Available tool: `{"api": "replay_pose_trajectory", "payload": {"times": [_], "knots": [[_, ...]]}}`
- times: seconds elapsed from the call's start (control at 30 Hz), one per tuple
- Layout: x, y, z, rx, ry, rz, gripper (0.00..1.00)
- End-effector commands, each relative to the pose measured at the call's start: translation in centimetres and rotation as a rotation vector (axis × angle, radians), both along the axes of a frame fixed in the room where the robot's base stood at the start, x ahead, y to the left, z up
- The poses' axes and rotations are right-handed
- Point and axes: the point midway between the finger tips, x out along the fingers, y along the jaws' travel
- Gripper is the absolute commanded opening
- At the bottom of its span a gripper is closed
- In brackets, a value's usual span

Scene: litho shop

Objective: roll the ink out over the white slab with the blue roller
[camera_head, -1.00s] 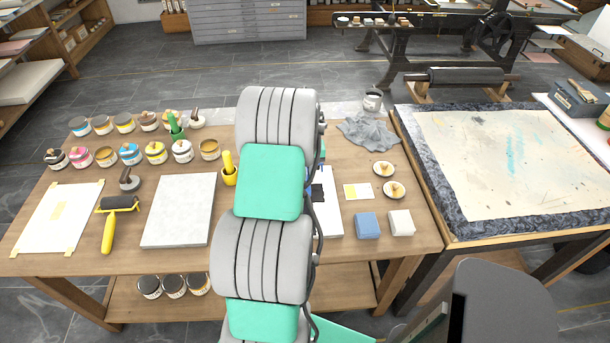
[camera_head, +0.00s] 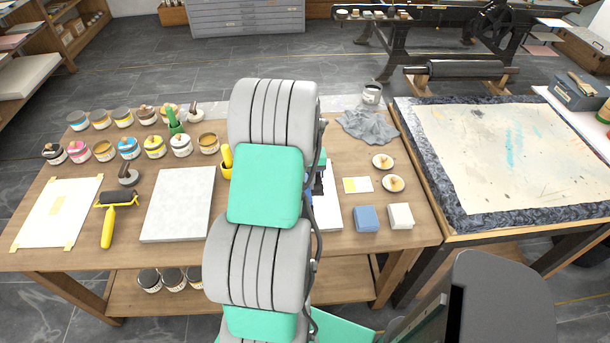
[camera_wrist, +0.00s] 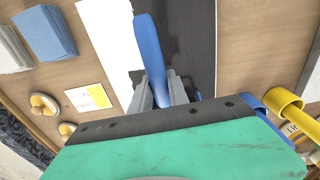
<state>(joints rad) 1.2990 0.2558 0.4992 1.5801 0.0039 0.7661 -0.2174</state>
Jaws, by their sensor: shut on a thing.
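The blue roller's handle (camera_wrist: 150,50) stands between the fingers of my gripper (camera_wrist: 158,92), which is shut on it. A blue part of the roller (camera_wrist: 255,104) shows at the right in the wrist view; its cylinder is hidden behind my gripper. The white slab (camera_wrist: 106,35) lies below, with a broad band of black ink (camera_wrist: 190,40) along its right part in that view. In the head view my arm covers most of the slab, and only its right strip (camera_head: 329,215) shows, with a dark patch at its edge. I cannot tell whether the roller touches the slab.
A yellow cup (camera_wrist: 283,103) stands close by. Left are a grey slab (camera_head: 180,205), a yellow roller (camera_head: 109,222) and several ink jars.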

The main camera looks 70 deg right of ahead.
Motion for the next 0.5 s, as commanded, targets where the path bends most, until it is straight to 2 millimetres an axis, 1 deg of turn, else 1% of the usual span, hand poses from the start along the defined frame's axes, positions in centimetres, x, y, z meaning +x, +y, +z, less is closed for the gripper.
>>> {"api": "replay_pose_trajectory", "payload": {"times": [0.13, 0.2, 0.37, 0.5], "knots": [[-1.1, 2.1, 0.2, 0.0, 0.0, 0.0, 0.0], [-1.4, 2.7, 0.1, 0.0, 0.0, 0.0, 0.0], [-1.9, 3.6, 0.1, 0.0, 0.0, 0.0, 0.0], [-2.9, 5.6, 0.1, 0.001, 0.0, -0.002, 0.0]]}}
